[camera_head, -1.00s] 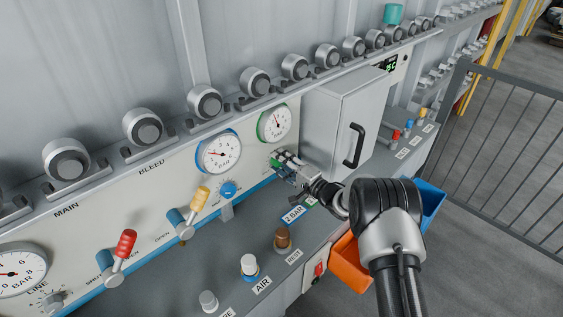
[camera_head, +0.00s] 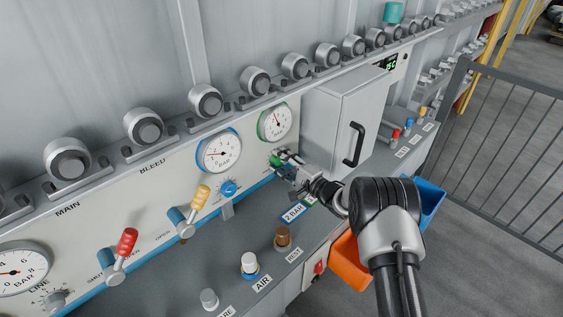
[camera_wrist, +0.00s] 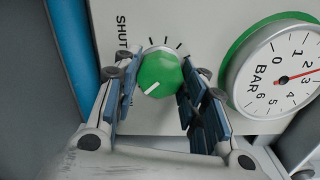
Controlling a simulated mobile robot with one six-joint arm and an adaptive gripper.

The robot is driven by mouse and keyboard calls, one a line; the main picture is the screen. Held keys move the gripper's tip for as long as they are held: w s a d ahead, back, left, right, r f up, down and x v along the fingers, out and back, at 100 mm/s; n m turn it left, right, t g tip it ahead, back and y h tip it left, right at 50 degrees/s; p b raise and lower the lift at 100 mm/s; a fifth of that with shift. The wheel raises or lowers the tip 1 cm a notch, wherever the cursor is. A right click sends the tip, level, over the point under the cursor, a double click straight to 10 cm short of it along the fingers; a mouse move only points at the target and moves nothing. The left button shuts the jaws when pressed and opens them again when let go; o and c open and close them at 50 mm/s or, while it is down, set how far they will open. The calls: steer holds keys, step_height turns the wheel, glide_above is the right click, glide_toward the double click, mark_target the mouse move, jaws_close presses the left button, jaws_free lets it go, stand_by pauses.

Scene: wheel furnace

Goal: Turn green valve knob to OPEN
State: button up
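The green valve knob (camera_wrist: 159,76) is round with a white pointer mark, which points down-left in the wrist view. Small dark tick marks and the word SHUT (camera_wrist: 123,32) are printed on the panel around it. In the head view the knob (camera_head: 276,160) shows just left of my gripper (camera_head: 284,164). My gripper (camera_wrist: 157,88) is open, with one blue-padded finger on each side of the knob. The left finger looks a little apart from it; the right finger overlaps its edge in the picture, and contact cannot be told. No OPEN label for this knob is readable.
A green-rimmed pressure gauge (camera_wrist: 280,70) sits close beside the knob. A blue knob (camera_head: 228,188) and yellow lever (camera_head: 200,196) are to the left. The ledge (camera_head: 225,245) below holds brown and white knobs.

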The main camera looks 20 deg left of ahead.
steer(key=shift+o, duration=2.1)
steer(key=shift+d, duration=0.3)
steer(key=v, duration=1.1)
steer(key=shift+s, duration=0.3)
steer(key=shift+d+r, duration=0.1)
steer(key=shift+d, duration=0.05)
